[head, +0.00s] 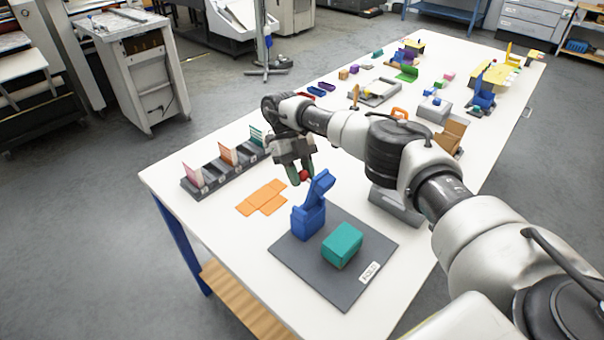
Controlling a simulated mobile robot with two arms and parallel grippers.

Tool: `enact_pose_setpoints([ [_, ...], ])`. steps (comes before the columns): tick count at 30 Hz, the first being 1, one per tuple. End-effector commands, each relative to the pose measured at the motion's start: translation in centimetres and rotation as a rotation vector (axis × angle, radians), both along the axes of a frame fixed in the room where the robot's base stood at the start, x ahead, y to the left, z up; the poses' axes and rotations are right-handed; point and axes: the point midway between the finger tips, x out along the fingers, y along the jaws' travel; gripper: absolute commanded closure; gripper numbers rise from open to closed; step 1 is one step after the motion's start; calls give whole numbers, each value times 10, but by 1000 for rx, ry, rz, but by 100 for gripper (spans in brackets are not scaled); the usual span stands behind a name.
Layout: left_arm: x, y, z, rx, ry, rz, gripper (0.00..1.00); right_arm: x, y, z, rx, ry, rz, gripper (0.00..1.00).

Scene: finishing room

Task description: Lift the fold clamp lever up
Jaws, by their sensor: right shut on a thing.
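The blue fold clamp (308,218) stands on a dark grey mat (310,272) at the near end of the white table. A blue arm of the clamp (321,186) slants up to the right. A small red knob (304,175), apparently the lever's end, shows between the fingertips of my right gripper (302,177). My right gripper points down and is shut on this knob. The link between knob and clamp is mostly hidden. A teal block (342,244) sits on the mat, right of the clamp. My left gripper is not in view.
A flat orange cut-out (262,198) lies left of the mat. A dark rack (205,185) with upright cards stands behind it. A grey base (396,206) sits under my right arm. Several small coloured items fill the table's far part.

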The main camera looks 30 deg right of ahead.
Motion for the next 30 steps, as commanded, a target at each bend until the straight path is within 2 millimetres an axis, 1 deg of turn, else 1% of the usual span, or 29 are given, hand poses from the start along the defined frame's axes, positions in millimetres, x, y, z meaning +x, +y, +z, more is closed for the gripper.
enact_pose_setpoints([
  [1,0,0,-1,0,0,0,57,-2,3,-7,2,8,6,100],
  [3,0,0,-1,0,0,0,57,-2,3,-7,2,7,6,100],
  [4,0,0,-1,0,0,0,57,-2,3,-7,2,7,6,67],
  [6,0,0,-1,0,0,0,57,-2,3,-7,2,7,6,56],
  [9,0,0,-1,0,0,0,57,-2,2,-5,2,6,5,44],
  [16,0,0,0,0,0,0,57,-1,1,-3,1,4,2,44],
  [19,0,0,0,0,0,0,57,-1,1,1,0,3,2,44],
  [23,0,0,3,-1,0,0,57,0,1,17,-1,1,3,44],
  [26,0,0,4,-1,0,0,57,0,2,36,-3,1,6,44],
  [30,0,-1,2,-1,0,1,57,-13,-7,45,1,4,4,44],
])
